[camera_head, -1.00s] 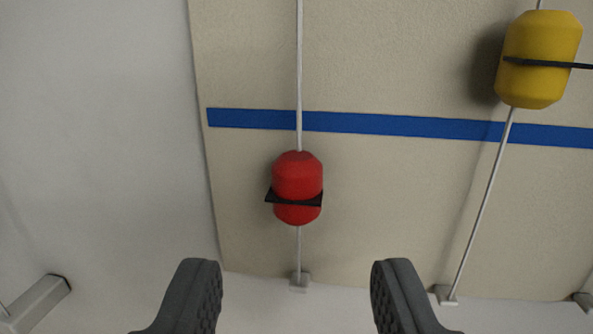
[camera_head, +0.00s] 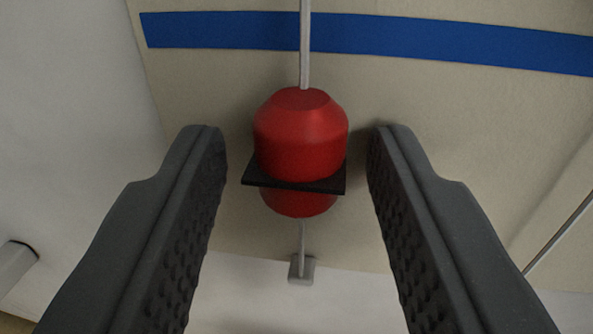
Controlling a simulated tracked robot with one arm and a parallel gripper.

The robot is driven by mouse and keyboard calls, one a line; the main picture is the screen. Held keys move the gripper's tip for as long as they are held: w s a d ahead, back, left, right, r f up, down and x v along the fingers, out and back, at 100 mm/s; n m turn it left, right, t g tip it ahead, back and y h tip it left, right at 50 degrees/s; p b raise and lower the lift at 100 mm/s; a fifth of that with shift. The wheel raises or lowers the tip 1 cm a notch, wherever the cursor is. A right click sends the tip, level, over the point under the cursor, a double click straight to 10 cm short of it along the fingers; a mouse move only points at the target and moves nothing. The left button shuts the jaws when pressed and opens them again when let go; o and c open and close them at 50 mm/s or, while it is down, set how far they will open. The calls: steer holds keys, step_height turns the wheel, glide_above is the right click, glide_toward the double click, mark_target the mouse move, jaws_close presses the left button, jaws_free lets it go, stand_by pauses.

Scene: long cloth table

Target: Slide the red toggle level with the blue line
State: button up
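The red toggle (camera_head: 300,135) is a rounded bead with a thin black plate (camera_head: 294,183) around its lower part. It sits on a thin grey rod, below the blue line (camera_head: 430,41) in the picture, with a strip of beige board between them. My gripper (camera_head: 295,140) is open, with one dark ridged finger on each side of the toggle. There is a visible gap on both sides, and neither finger appears to touch it.
The rod (camera_head: 304,50) runs up across the blue line and ends below in a small grey bracket (camera_head: 301,269). Another thin rod (camera_head: 560,235) shows at the right edge. The beige board (camera_head: 200,80) has a pale surface to its left.

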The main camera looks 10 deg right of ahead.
jaws_close()
steer(key=shift+r+p, duration=0.55)
steer(key=shift+r, duration=0.95)
steer(key=shift+o, duration=1.2)
jaws_free()
steer(key=shift+f, duration=0.1)
steer(key=s+a+b, duration=0.1)
steer(key=s+a, duration=0.1)
steer(key=s, duration=1.1)
steer(key=shift+s, duration=0.3)
